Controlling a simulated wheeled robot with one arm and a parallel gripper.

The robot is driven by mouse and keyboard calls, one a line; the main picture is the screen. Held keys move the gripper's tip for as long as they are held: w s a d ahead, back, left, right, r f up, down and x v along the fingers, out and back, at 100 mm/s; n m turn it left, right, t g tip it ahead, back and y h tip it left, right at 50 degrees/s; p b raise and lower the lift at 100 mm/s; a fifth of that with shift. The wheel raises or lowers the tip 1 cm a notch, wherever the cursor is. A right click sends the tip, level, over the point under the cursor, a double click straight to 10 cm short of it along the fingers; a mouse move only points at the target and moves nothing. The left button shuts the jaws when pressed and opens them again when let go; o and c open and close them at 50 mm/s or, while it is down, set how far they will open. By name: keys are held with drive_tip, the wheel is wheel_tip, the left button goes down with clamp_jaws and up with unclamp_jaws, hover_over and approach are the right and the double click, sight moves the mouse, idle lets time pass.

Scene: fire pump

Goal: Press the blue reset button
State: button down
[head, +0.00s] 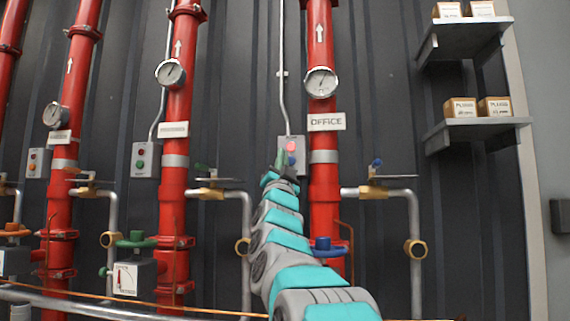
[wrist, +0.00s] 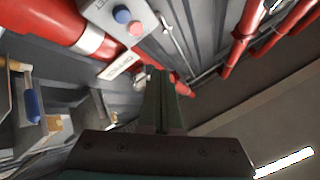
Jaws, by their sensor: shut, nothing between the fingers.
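The blue button (wrist: 122,15) shows in the wrist view, at the top, on a grey control box (wrist: 104,13). A pink-red button (wrist: 136,28) sits beside it on the same box. In the head view the box (head: 299,143) is on the wall left of the red pipe labelled OFFICE, with the red button (head: 291,146) lit. My gripper (head: 282,156) is shut and empty. In the wrist view its fingers (wrist: 162,75) appear below and right of the buttons, apart from them.
The OFFICE pipe (head: 325,212) with its gauge (head: 321,82) stands close right of my arm. A blue-handled valve (head: 376,165) and a shelf with boxes (head: 477,124) are farther right. Other red pipes (head: 175,207) and control boxes (head: 145,160) are to the left.

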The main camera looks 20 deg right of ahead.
sight(291, 160)
idle(0.3)
drive_tip(key=w+d+p, duration=0.1)
drive_tip(key=w+d, duration=0.4)
drive_tip(key=w, duration=0.2)
drive_tip(key=shift+w+p, duration=0.15)
drive_tip(key=shift+p, duration=0.15)
idle(2.1)
drive_tip(key=shift+w+d+r, duration=0.1)
drive_tip(key=shift+w+d, duration=0.1)
drive_tip(key=shift+w, duration=0.05)
